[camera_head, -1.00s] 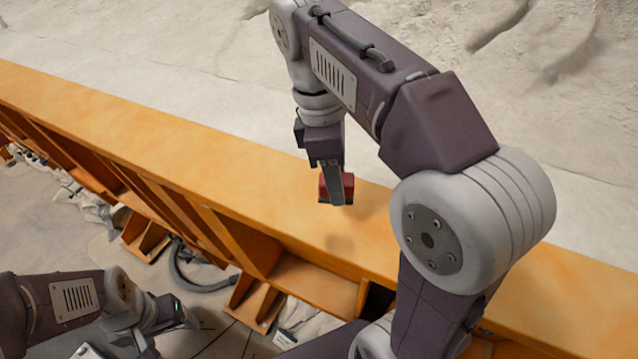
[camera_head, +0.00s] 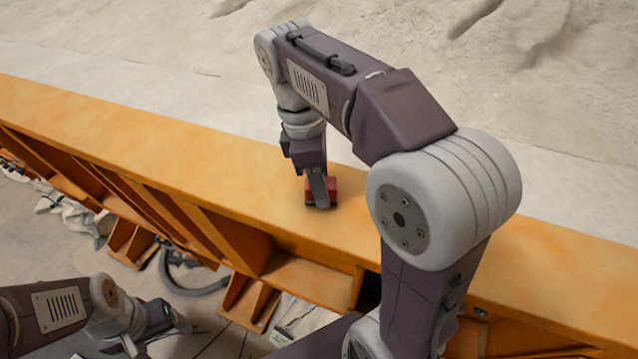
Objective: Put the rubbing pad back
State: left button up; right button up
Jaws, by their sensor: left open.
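The rubbing pad (camera_head: 332,188) is a small red block with a dark underside. It is at the orange ledge's (camera_head: 225,174) top, and no gap shows under it. My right gripper (camera_head: 319,200) points down at the pad from above, with a finger across its near side, and appears shut on it. The far finger is hidden. My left gripper (camera_head: 138,345) is low at the left, away from the pad, and open; its tips are partly cut off by the frame's bottom edge.
Pale sand (camera_head: 400,60) lies beyond the ledge. Orange brackets (camera_head: 245,300) stick out below its near side. A dark hose (camera_head: 185,284) lies on the floor. The ledge top left of the pad is clear.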

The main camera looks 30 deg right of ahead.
jog(key=o, duration=0.3)
jog(key=shift+w+d, duration=0.1)
jog(key=shift+d, duration=0.2)
jog(key=shift+o, duration=0.2)
jog(key=shift+d, duration=0.2)
jog(key=shift+s+a, duration=0.25)
jog(key=shift+s, duration=0.05)
jog(key=shift+s+a+r, duration=0.1)
jog(key=shift+a+r, duration=0.1)
jog(key=shift+r, duration=0.1)
jog(key=r, duration=0.4)
jog(key=w+r, duration=0.1)
jog(key=r, duration=0.1)
jog(key=shift+w+a+r+p, duration=0.1)
jog(key=shift+a+p, duration=0.2)
jog(key=shift+p, duration=0.1)
jog(key=shift+r, duration=0.35)
jog(key=shift+s+a+r, duration=0.2)
jog(key=shift+a+r, duration=0.05)
jog(key=shift+a, duration=0.05)
jog(key=shift+w+d, duration=0.1)
